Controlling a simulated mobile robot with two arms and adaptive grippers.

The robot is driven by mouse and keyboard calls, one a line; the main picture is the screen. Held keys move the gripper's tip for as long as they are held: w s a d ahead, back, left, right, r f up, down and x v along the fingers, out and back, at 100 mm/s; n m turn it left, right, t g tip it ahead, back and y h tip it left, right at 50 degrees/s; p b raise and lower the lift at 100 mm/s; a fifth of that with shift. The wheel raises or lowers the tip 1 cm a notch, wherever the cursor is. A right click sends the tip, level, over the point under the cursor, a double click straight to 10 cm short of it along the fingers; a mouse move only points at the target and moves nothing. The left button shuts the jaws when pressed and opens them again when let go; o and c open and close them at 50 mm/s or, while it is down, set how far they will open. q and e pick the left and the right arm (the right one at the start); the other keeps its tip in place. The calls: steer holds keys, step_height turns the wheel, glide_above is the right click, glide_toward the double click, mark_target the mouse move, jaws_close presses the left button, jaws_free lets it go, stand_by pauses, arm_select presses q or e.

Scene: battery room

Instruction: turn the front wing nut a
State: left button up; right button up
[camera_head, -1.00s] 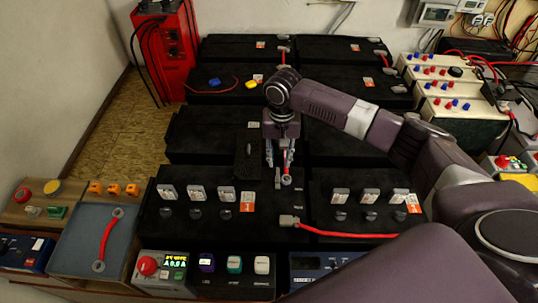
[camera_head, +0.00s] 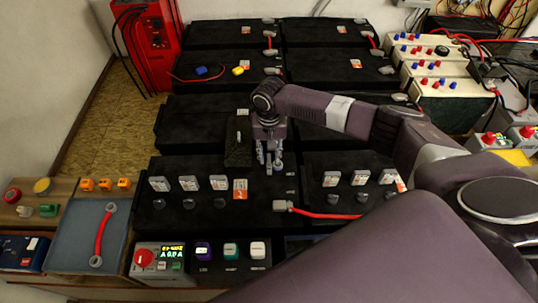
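My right gripper (camera_head: 269,157) points down over the rear edge of the front left battery (camera_head: 230,168). Its two fingers look close together, with a small dark gap. A small grey ring-shaped piece (camera_head: 279,167) lies at the fingertips; I cannot tell whether it is touched or held. I cannot single out a wing nut under the fingers. Small grey terminal pieces (camera_head: 291,191) lie along the right side of this battery. The grey end (camera_head: 282,205) of a red cable (camera_head: 325,215) is near its front right corner. My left gripper is not in view.
A blue-grey tray (camera_head: 72,238) with a loose red cable (camera_head: 103,235) stands at the left. A red cabinet (camera_head: 150,45) stands at the back left. Meter boxes (camera_head: 445,75) stand at the right. My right arm covers much of the right-hand batteries.

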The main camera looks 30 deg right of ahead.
steer(key=c, duration=0.7)
jaws_close()
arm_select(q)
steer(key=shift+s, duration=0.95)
